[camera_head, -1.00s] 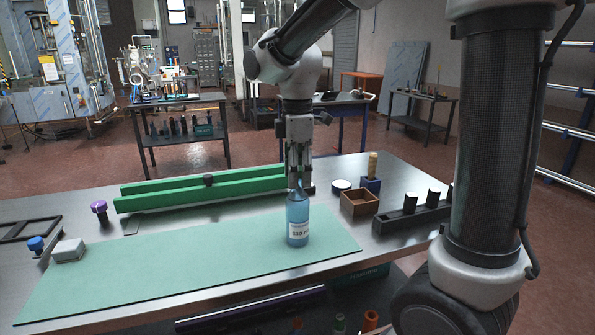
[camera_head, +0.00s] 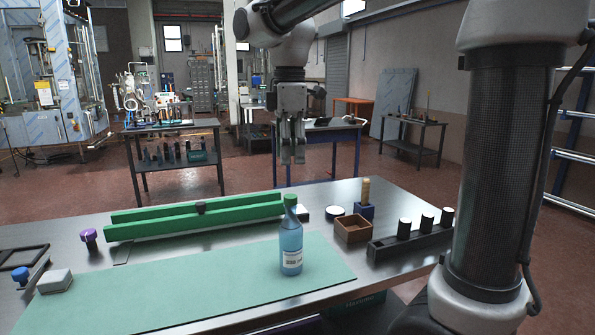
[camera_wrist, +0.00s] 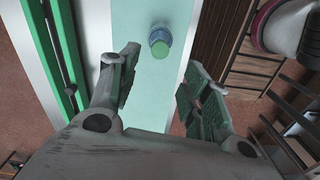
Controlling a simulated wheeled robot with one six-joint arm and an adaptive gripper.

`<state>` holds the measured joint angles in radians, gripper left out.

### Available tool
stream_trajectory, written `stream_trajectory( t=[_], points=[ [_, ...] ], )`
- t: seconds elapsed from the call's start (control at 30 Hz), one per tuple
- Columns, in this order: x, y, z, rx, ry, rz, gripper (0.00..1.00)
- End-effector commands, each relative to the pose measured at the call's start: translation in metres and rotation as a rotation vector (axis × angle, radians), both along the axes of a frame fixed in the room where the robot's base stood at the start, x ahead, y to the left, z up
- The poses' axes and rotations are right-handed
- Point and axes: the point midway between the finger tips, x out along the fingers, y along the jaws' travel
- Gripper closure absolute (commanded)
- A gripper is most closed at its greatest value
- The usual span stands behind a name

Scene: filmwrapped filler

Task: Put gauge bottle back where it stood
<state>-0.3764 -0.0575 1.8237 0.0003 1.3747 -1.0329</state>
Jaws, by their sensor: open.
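The gauge bottle (camera_head: 291,247) is blue and see-through, with a green cap and a white label. It stands upright on the green mat (camera_head: 200,283), near the mat's right end. My gripper (camera_head: 292,161) is open and empty, raised well above the bottle and apart from it. In the wrist view the bottle (camera_wrist: 160,41) shows from above, beyond the gap between my open fingers (camera_wrist: 155,88). The mat (camera_wrist: 150,95) lies under it there.
Green rails (camera_head: 200,216) lie behind the mat. To the bottle's right are a brown open box (camera_head: 352,229), a blue block with a wooden peg (camera_head: 366,197) and a black rack with white-topped pieces (camera_head: 410,242). A grey box (camera_head: 55,281) sits at the mat's left end.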

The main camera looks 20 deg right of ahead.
Motion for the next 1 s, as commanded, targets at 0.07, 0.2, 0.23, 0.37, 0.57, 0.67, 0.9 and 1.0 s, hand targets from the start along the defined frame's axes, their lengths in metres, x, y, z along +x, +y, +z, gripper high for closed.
stream_trajectory(
  t=[0.07,0.2,0.23,0.37,0.57,0.67,0.9,1.0],
  points=[
    [0.0,0.0,0.003,0.0,0.0,0.0,0.52],
    [-0.007,-0.008,0.005,0.005,-0.012,-0.046,0.52],
    [-0.012,-0.014,0.004,0.009,-0.021,-0.08,0.52],
    [-0.051,-0.057,-0.002,0.044,-0.09,-0.364,0.52],
    [-0.132,-0.119,-0.038,0.15,-0.22,-0.945,0.52],
    [-0.163,-0.136,-0.06,0.203,-0.267,-1.169,0.52],
    [-0.191,-0.149,-0.084,0.267,-0.31,-1.396,0.52],
    [-0.191,-0.149,-0.085,0.267,-0.31,-1.4,0.52]
  ],
)
